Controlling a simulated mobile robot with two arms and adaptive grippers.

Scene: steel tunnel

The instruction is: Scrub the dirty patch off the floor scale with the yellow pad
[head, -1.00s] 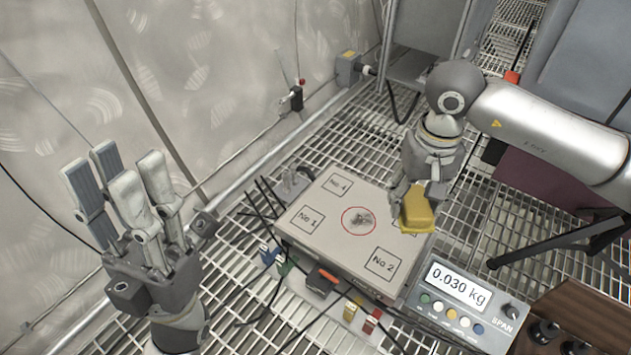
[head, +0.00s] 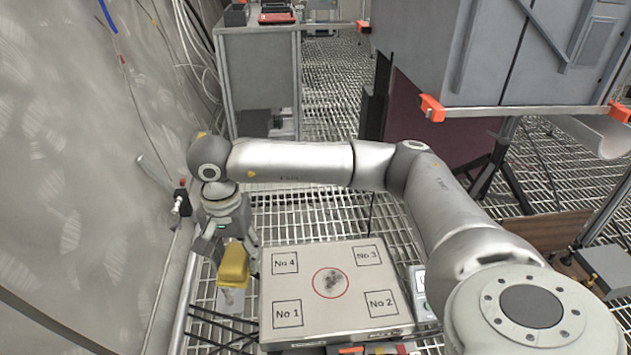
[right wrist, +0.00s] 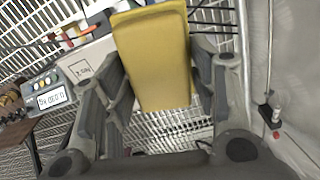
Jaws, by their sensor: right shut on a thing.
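The floor scale (head: 312,322) shows in the head view as a light plate with corners marked No 1 to No 4. A dark smudged patch (head: 330,280) lies inside a red circle near the plate's middle. My right gripper (head: 231,255) is shut on the yellow pad (head: 233,266), held just left of the scale's No 4 corner and apart from the patch. In the right wrist view the pad (right wrist: 157,58) sits between the fingers, with part of the scale (right wrist: 95,60) to its left. My left gripper is not in view.
The scale's display (right wrist: 53,96) shows at left in the right wrist view. In the head view a grey cabinet (head: 258,75) stands behind, and a pale wall (head: 70,150) rises at left. Metal grating surrounds the scale; cables (head: 215,325) lie at its left.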

